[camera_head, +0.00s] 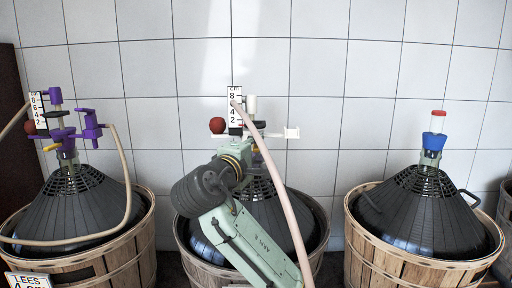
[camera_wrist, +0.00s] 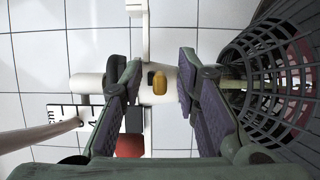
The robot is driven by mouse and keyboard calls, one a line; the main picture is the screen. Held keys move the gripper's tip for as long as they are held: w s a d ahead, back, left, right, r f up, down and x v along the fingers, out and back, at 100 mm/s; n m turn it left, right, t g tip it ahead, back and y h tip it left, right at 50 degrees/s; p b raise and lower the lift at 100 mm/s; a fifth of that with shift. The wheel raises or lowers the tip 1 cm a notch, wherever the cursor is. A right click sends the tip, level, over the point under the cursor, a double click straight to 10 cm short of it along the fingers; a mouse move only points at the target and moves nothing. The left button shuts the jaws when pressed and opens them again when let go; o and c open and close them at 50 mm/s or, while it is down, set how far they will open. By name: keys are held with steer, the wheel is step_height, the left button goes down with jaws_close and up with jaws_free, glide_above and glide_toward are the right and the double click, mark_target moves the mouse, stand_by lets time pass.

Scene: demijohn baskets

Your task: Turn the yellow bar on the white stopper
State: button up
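The white stopper (camera_head: 251,106) tops the middle demijohn, with a white side arm (camera_head: 291,132). In the wrist view the stopper's white body (camera_wrist: 147,95) lies just beyond my fingers. The short yellow bar (camera_wrist: 158,82) shows on it, between my two fingertips in the picture. My gripper (camera_wrist: 160,72) is open, with a gap on both sides of the bar; I see no contact. In the head view my arm comes up from the lower right and hides the bar and my fingertips.
A pink hose (camera_head: 272,175) runs down in front of my arm. A red ball (camera_head: 217,125) and a scale card (camera_head: 235,96) sit beside the stopper. Demijohns with a purple stopper (camera_head: 90,124) and a blue stopper (camera_head: 434,141) stand left and right. A black slatted cover (camera_wrist: 285,75) is close right.

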jaws_close()
stand_by(0.4)
